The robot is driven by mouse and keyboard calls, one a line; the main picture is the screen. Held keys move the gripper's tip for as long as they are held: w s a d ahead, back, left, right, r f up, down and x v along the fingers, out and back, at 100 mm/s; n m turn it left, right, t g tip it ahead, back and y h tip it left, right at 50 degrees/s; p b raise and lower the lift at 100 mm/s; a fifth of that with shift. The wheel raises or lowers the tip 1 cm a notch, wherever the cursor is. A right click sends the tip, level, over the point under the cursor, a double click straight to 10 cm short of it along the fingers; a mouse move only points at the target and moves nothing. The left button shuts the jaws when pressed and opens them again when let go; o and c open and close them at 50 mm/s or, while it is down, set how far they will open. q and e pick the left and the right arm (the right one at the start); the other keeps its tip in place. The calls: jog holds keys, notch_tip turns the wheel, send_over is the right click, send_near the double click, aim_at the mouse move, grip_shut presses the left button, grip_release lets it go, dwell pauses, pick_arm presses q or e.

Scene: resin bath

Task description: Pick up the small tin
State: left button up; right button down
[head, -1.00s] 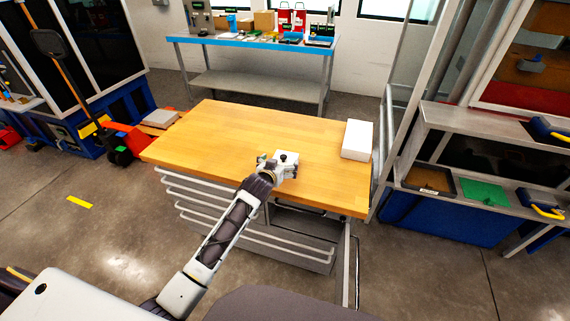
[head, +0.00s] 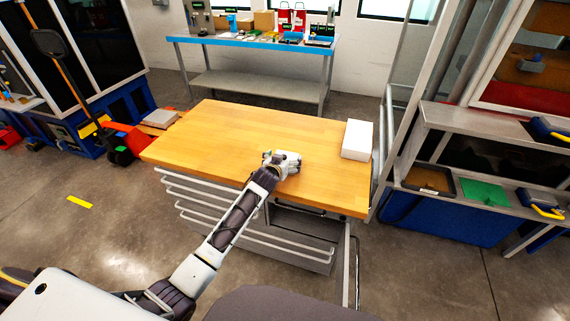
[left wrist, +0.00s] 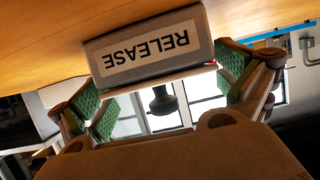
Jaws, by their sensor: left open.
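The small tin (left wrist: 155,48) is a grey box with a white RELEASE label, which appears upside down in the left wrist view. It has a black cap or knob (left wrist: 163,102) and rests on the wooden table. In the head view its pale body (head: 293,158) is partly hidden by my left gripper (head: 281,162). In the left wrist view my left gripper (left wrist: 165,86) is open, its green-padded fingers standing apart on either side of the tin. Visible gaps separate the pads from its sides. My right gripper is not in view.
A white block (head: 357,139) stands at the right end of the wooden table (head: 215,130). The table's left and back areas are clear. A blue-edged bench (head: 250,41) with several items stands behind. A shelf unit (head: 455,152) is on the right.

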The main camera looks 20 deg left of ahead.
pick_arm(q)
jog(key=shift+c, duration=1.6)
jog(key=c, duration=1.4)
jog(key=shift+r, duration=0.2)
jog(key=shift+c, duration=0.7)
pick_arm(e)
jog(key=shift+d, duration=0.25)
